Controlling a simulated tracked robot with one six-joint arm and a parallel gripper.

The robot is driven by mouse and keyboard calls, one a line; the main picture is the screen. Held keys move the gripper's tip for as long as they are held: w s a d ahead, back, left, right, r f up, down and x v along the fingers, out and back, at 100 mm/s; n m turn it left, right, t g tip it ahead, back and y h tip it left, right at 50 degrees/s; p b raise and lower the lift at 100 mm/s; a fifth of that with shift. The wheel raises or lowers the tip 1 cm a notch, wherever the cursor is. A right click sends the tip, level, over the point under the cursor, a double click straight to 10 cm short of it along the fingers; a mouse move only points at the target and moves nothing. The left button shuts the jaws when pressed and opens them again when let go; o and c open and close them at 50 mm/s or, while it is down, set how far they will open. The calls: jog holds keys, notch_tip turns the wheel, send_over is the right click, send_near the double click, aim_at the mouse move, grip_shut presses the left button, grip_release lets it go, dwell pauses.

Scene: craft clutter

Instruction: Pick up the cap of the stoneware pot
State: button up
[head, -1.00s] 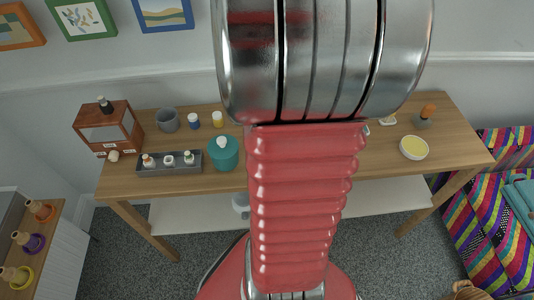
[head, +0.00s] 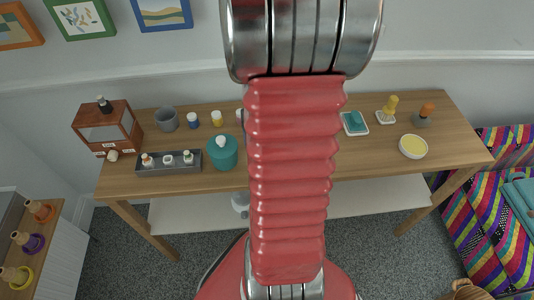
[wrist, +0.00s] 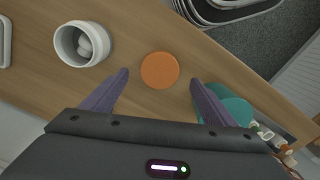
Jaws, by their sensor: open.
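My gripper (wrist: 157,97) is open and empty, with its two purple fingers spread apart in the wrist view. A round orange disc (wrist: 159,70) lies on the wooden table, between and just beyond the fingertips in that view; I cannot tell whether it is the cap. A teal pot (head: 222,154) with a white knob on top stands on the table in the head view. It also shows in the wrist view (wrist: 238,106), partly behind the right finger. I cannot tell which vessel is the stoneware pot. My arm hides the gripper and the disc in the head view.
A grey tray (head: 150,170) with small bottles is beside the teal pot. A wooden box (head: 104,124), a grey mug (head: 166,119) and a yellow-topped bowl (head: 413,147) stand farther out.

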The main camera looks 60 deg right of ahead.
jog(key=shift+f, duration=2.3)
jog(key=shift+c, duration=0.2)
jog(key=c, duration=1.1)
